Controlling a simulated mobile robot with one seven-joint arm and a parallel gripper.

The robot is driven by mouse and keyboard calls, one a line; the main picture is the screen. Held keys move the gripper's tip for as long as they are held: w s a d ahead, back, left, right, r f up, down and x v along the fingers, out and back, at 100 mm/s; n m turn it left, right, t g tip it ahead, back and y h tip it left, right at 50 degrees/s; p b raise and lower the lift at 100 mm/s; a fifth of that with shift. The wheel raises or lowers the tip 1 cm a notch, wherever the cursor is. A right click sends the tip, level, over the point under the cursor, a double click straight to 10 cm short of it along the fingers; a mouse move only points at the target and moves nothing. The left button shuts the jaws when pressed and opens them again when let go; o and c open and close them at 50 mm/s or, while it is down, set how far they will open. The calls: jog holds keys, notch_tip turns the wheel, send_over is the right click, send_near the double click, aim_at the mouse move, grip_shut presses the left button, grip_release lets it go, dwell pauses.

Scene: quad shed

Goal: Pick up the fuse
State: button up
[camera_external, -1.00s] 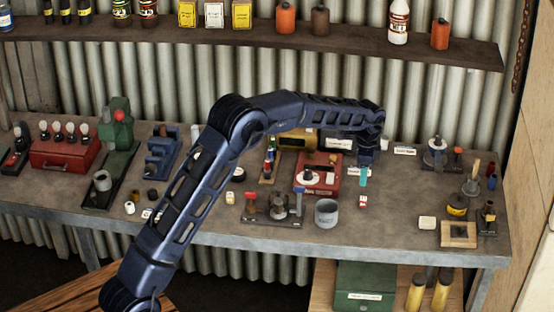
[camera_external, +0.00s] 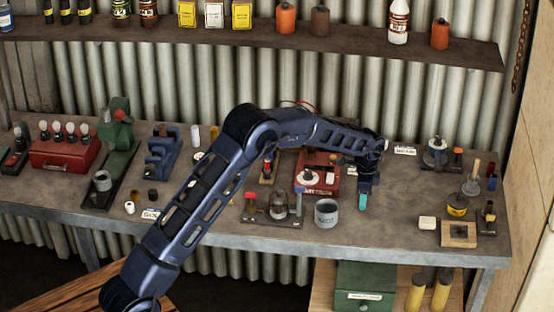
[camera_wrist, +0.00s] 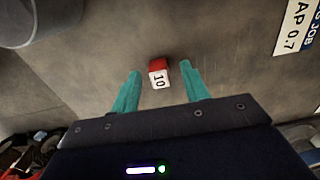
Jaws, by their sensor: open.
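A small block with a red top and a white face marked "10" (camera_wrist: 159,77), apparently the fuse, lies on the grey bench. In the wrist view it sits between the teal fingertips of my gripper (camera_wrist: 160,68), with a gap on each side. My gripper is open and points down at the bench. In the external view my gripper (camera_external: 362,202) is over the front part of the bench, and it hides the block there. How high the fingertips are above the bench is hard to tell.
A grey cup (camera_external: 326,214) stands left of my gripper; its rim shows in the wrist view (camera_wrist: 30,25). A printed label (camera_wrist: 297,25) lies at upper right there. A red device (camera_external: 318,180) is behind the cup. The bench right of my gripper is fairly clear.

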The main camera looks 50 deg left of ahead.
jog(key=shift+f, duration=0.45)
grip_shut()
jog(key=shift+r, duration=0.15)
